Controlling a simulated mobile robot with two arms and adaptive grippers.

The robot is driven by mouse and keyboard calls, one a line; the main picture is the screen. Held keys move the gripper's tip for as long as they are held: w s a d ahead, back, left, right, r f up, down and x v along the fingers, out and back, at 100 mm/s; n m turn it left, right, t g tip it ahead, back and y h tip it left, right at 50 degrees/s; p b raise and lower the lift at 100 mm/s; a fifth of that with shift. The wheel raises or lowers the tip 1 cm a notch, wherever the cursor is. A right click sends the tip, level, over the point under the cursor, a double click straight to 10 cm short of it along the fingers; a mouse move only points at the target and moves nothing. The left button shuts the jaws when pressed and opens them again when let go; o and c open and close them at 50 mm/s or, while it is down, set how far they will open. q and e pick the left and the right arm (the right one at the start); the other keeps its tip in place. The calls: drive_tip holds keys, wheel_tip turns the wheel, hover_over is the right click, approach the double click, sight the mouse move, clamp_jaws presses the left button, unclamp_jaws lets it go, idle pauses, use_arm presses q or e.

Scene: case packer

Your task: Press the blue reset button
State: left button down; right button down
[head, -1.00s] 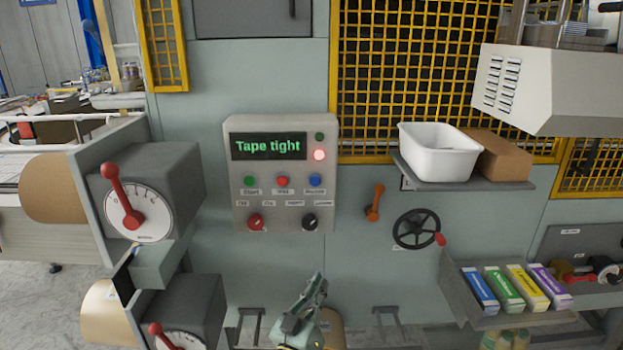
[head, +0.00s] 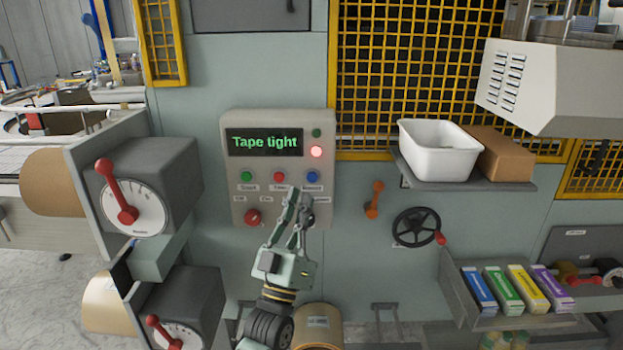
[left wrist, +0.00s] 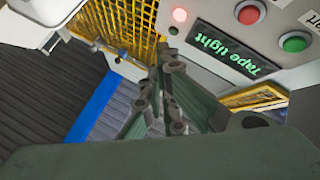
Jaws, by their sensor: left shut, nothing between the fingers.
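The blue reset button (head: 313,177) is at the right end of a row of three on the grey control panel (head: 240,200). Green (head: 247,177) and red (head: 279,177) buttons sit to its left. My left gripper (head: 299,194) is shut and empty, its fingertips just below and left of the blue button in the head view; I cannot tell the gap to the panel. In the left wrist view the fingers (left wrist: 165,62) point at the panel, and the blue button is hidden or out of view. My right gripper is not in view.
The panel display (head: 264,142) reads "Tape tight", with a lit red lamp (head: 316,152) beside it. A red knob (head: 253,217) sits lower left on the panel. An orange lever (head: 375,199) and a black handwheel (head: 418,228) are to the right.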

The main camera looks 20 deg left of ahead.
sight(312, 177)
use_arm(q)
drive_tip(key=shift+w, duration=0.1)
drive_tip(key=shift+w+a+b, duration=0.4)
drive_tip(key=shift+w+b, duration=0.4)
drive_tip(key=shift+w, duration=0.6)
drive_tip(key=shift+w+a+b, duration=0.4)
drive_tip(key=shift+w+b, duration=0.45)
drive_tip(key=shift+w, duration=0.55)
drive_tip(key=shift+w+a+b, duration=0.4)
drive_tip(key=shift+w+b, duration=0.4)
drive_tip(key=shift+w, duration=0.6)
drive_tip(key=shift+w+a+b, duration=0.1)
drive_tip(key=shift+w+b, duration=0.25)
drive_tip(key=shift+w, duration=0.05)
